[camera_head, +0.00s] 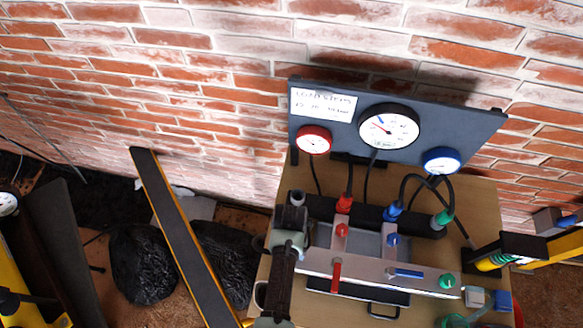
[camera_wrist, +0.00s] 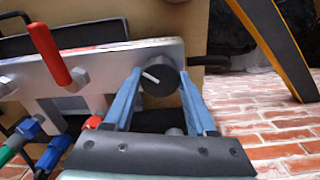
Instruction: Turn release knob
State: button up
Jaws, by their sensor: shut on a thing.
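The release knob (camera_wrist: 160,79) is a dark round knob with a white pointer mark. It sits at the end of a light metal panel (camera_wrist: 110,62) in the wrist view. My gripper (camera_wrist: 161,90) has its two blue fingers on either side of the knob and is shut on it. In the head view my gripper and wrist cover the left end of the panel (camera_head: 375,272), so the knob is hidden there. A red lever (camera_wrist: 52,55) stands beside the knob in the wrist view; it also shows in the head view (camera_head: 336,277).
A blue lever (camera_head: 405,273) and a green knob (camera_head: 447,281) are farther right on the panel. Hoses rise to a gauge board (camera_head: 345,145) with three dials. Black bags (camera_head: 143,265) and a long yellow-edged beam (camera_head: 185,235) lie left of the wooden table (camera_head: 480,205).

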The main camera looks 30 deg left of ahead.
jog(key=n, duration=0.3)
jog(key=shift+n+p, duration=0.75)
jog(key=shift+n, duration=1.45)
jog(key=o, duration=1.4)
jog(key=shift+r, duration=0.1)
notch_tip(320, 180, up, 13)
jog(key=shift+a+f+b, duration=0.1)
jog(key=shift+b, duration=0.25)
